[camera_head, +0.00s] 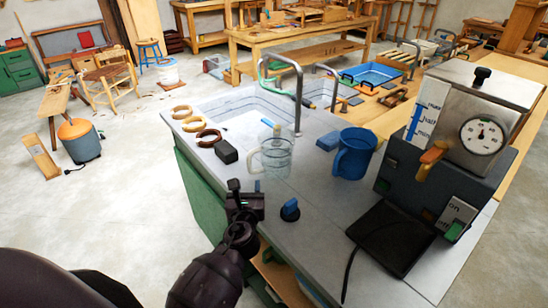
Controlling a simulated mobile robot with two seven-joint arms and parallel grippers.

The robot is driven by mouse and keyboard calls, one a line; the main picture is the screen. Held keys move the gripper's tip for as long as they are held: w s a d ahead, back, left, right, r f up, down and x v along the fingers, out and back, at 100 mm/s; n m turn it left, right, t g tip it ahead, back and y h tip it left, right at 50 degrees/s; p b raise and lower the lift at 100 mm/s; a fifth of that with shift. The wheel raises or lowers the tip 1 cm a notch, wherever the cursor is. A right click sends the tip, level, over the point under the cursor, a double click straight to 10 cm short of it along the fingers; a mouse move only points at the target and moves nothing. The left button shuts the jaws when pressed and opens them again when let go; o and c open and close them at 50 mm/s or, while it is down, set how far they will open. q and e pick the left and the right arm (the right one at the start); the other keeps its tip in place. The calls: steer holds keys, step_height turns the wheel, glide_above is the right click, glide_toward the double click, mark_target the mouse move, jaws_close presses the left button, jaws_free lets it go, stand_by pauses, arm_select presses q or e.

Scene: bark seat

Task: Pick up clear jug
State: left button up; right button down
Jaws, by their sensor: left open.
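The clear jug (277,158) stands upright on the grey counter (312,236), its handle to the left. A blue jug (353,156) stands to its right, apart from it. My left gripper (240,190) is at the counter's left edge, in front and to the left of the clear jug. It is open and appears empty, apart from the jug. My right gripper does not show.
A black block (227,152) lies left of the clear jug, and a blue-topped knob (290,208) is in front of it. A sink with a tall tap (298,92) lies behind. A steel machine with a dial (484,134) fills the counter's right side.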

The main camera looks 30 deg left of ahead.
mark_target(249, 170)
arm_select(q)
steer(key=shift+x, duration=3.35)
jaws_close()
